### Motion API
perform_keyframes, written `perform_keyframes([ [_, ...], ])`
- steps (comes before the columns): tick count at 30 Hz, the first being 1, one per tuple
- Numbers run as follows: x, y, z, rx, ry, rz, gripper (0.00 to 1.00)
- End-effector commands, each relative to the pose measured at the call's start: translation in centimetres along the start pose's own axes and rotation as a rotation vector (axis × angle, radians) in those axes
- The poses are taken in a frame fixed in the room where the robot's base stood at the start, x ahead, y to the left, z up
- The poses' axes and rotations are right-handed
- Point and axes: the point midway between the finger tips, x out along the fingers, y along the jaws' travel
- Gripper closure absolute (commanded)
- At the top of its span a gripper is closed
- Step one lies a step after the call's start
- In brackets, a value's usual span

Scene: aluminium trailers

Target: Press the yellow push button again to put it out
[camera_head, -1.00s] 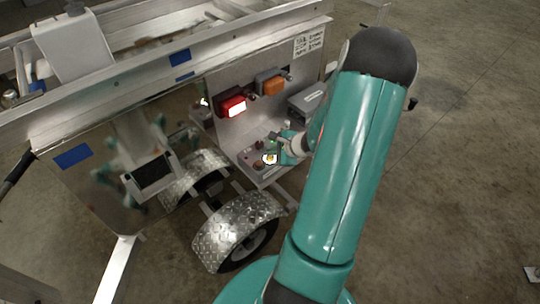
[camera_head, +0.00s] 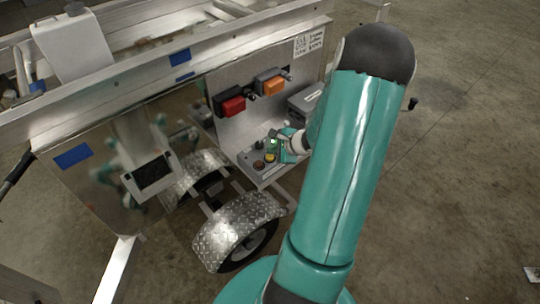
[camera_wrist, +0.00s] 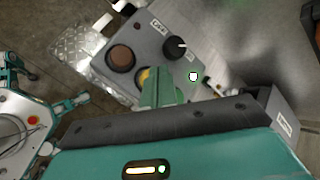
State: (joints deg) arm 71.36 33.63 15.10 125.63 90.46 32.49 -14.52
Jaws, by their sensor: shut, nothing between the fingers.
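The yellow push button (camera_head: 270,157) is on the grey control box (camera_head: 259,168) on the trailer's shelf and looks unlit. In the wrist view the yellow button (camera_wrist: 143,76) is partly hidden behind my gripper (camera_wrist: 159,72). My gripper is shut and empty, with its tips just beside the button there. In the head view my gripper (camera_head: 277,149) is over the right side of the box. I cannot tell whether the tips touch the button.
A red lamp (camera_head: 232,106) and an orange lamp (camera_head: 270,86), both dark, are on the panel above. A grey case (camera_head: 304,101) stands behind my gripper.

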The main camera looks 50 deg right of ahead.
Motion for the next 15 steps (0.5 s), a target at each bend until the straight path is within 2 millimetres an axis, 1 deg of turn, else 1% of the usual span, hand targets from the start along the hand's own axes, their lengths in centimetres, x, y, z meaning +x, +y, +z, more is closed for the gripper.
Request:
perform_keyframes([
  [7, -0.3, -0.3, 0.2, -0.002, 0.0, -0.001, 1.0],
  [15, -2.0, -1.5, 1.5, -0.003, 0.001, -0.002, 1.0],
])
